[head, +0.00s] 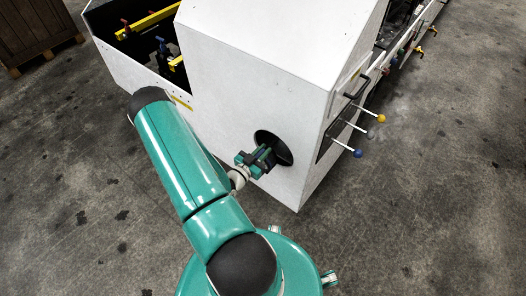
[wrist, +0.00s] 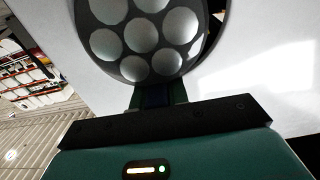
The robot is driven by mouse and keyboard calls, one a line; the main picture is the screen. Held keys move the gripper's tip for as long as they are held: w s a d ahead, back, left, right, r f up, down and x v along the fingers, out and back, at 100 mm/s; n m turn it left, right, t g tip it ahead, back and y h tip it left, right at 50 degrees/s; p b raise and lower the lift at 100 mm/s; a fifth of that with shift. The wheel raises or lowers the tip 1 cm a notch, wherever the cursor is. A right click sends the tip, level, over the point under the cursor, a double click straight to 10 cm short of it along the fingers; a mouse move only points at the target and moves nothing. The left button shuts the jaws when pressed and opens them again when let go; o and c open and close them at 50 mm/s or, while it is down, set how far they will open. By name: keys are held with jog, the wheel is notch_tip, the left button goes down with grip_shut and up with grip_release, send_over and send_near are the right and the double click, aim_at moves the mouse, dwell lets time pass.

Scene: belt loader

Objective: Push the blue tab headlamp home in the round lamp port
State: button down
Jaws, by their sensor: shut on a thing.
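The headlamp (wrist: 140,38) fills the top of the wrist view as a dark round face with several pale round lenses. Its blue tab (wrist: 155,97) sits between the fingers of my gripper (head: 264,158), which is shut on it. The round lamp port (head: 284,150) is a dark hole low in the loader's white front panel. My gripper is at the port's left side in the head view and hides part of it. A dark strip of the opening shows right of the lamp in the wrist view. I cannot tell how deep the lamp sits.
The white belt loader body (head: 240,80) stands directly ahead. Levers with yellow, white and blue knobs (head: 358,153) stick out from its right side. An open bay with yellow bars (head: 152,20) is at upper left. A wooden crate (head: 35,28) stands far left. The concrete floor at right is clear.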

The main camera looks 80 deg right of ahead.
jog(key=x, duration=1.1)
dwell(4.5)
jog(key=c, duration=1.3)
grip_release()
jog(key=shift+s, duration=0.1)
jog(key=v, duration=1.3)
jog(key=shift+w+a, duration=0.2)
jog(key=shift+a, duration=0.15)
